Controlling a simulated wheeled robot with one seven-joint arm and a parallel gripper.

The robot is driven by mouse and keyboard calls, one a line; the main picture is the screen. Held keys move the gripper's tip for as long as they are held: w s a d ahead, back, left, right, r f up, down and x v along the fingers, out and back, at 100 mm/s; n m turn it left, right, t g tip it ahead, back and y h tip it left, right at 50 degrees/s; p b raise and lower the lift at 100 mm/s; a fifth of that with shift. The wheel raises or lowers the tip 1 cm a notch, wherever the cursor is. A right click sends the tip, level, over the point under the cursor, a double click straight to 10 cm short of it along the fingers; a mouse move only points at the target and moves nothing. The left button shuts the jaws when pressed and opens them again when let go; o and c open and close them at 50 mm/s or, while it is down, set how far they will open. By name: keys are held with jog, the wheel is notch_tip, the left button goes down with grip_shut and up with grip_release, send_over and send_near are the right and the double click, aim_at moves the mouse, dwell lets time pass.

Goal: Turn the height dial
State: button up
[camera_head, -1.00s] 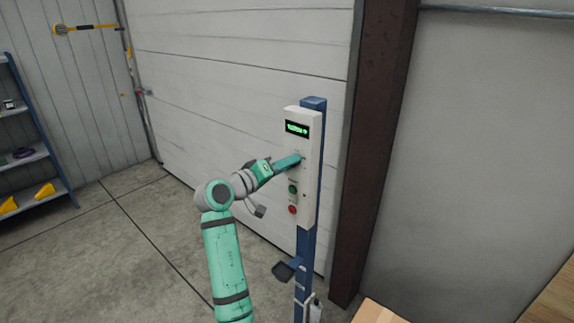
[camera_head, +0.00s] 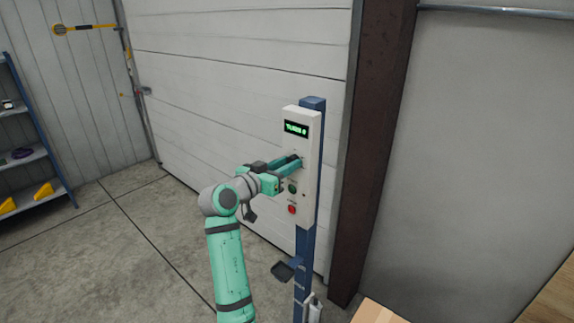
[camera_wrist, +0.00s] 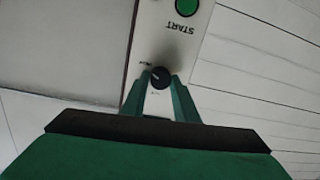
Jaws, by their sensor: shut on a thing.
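The height dial is a small black round knob (camera_wrist: 160,77) with a pale pointer line, on the white control box (camera_head: 304,140). In the wrist view my gripper (camera_wrist: 160,84) has its two green fingers on either side of the dial, shut on it. In the head view my gripper (camera_head: 298,163) reaches the front of the box below the lit green display (camera_head: 296,129); the dial is hidden behind the fingers there. The display text is too small to read surely.
A green START button (camera_head: 292,188) and a red button (camera_head: 292,210) sit below the dial on the box. The box is on a blue post (camera_head: 306,245) in front of a white sectional door (camera_head: 230,80). A cardboard box (camera_head: 375,312) is at the lower right.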

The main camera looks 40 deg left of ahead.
jog(key=shift+f+m, duration=0.1)
jog(key=shift+m, duration=0.2)
jog(key=o, duration=1.1)
jog(key=shift+c, duration=0.2)
jog(key=s+r, duration=0.1)
jog(key=s, duration=0.9)
jog(key=shift+s, duration=0.4)
jog(key=shift+a, duration=0.1)
